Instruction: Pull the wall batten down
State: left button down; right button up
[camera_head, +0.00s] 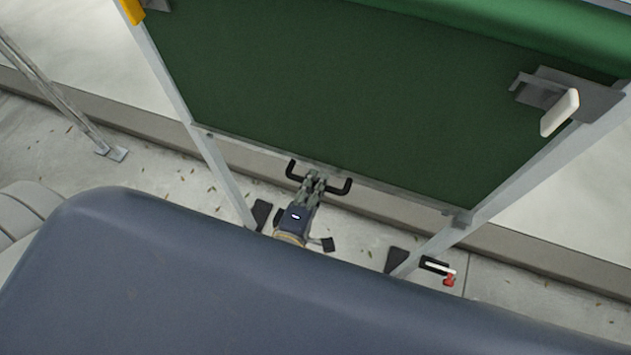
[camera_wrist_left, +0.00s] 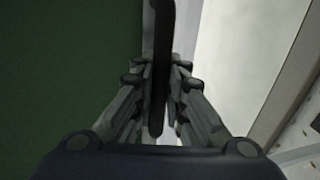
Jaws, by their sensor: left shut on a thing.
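A green wall sheet (camera_head: 380,100) hangs between two grey posts, with the thin grey batten (camera_head: 410,196) along its lower edge. A black U-shaped handle (camera_head: 344,188) sits at the middle of the batten. My left gripper (camera_head: 315,180) is shut on the handle's middle; both bent ends show on either side of the fingers. In the left wrist view, the handle (camera_wrist_left: 160,50) is a dark bar between the fingers of my left gripper (camera_wrist_left: 160,85), with the green sheet (camera_wrist_left: 65,80) on the left. My right gripper is not in view.
Grey posts stand left (camera_head: 215,165) and right (camera_head: 520,195) of the sheet. A bracket with a white block (camera_head: 560,112) is at the upper right. A red-tipped lever (camera_head: 449,280) is by the right post's foot. Concrete ground (camera_head: 180,190) lies below.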

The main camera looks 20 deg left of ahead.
pick_arm(q)
notch_tip(320, 180, down, 28)
jog(key=b, duration=2.1)
jog(key=shift+s+f, duration=0.15)
jog(key=shift+f, duration=0.05)
jog(key=shift+d, duration=0.1)
jog(key=c, duration=1.6)
grip_release()
jog(key=shift+c, duration=0.2)
jog(key=shift+r, duration=0.2)
jog(key=s+r, duration=0.2)
jog(key=s, duration=0.9)
jog(key=shift+s+a+r, duration=0.15)
jog(key=shift+s+a, duration=0.1)
jog(key=shift+s, duration=0.15)
